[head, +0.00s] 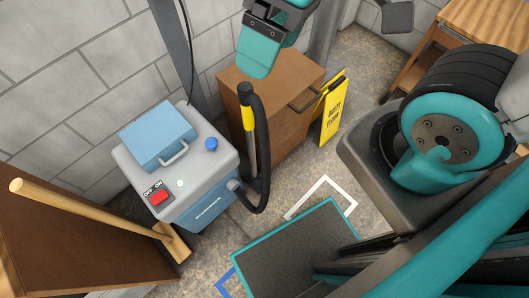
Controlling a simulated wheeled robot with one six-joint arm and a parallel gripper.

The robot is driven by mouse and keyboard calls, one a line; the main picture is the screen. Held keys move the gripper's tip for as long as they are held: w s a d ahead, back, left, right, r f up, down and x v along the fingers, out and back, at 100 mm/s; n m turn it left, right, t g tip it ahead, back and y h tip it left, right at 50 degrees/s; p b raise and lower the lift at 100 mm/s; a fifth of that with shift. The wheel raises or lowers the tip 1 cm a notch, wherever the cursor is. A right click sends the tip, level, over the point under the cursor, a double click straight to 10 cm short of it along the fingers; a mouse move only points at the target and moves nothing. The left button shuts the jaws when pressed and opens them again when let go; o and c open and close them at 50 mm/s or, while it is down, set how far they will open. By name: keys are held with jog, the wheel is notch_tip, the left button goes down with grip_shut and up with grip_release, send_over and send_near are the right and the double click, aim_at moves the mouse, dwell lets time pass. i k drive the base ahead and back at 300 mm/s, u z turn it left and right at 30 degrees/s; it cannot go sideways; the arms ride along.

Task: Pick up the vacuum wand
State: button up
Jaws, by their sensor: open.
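The vacuum wand (248,118) stands nearly upright beside the blue and grey vacuum (205,205), near the middle of the head view. It has a yellow band on its upper part and a grey tube below. A black hose (265,150) arches from its top and loops down to the vacuum's side. My gripper (259,68), with teal and black parts, is at the top of the picture, just above the wand's top in the picture. It is open and appears empty and apart from the wand. The tube's lower end is hidden or hard to make out.
A brown cabinet (285,85) stands close behind the wand, with a yellow floor sign (333,110) at its right. A wooden-handled tool (95,210) leans at lower left. A wooden table (475,30) is at upper right. White tape (325,182) marks the floor.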

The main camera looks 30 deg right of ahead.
aim_at(252, 154)
jog(key=z, duration=1.3)
jog(key=k, duration=1.55)
jog(key=u, duration=1.3)
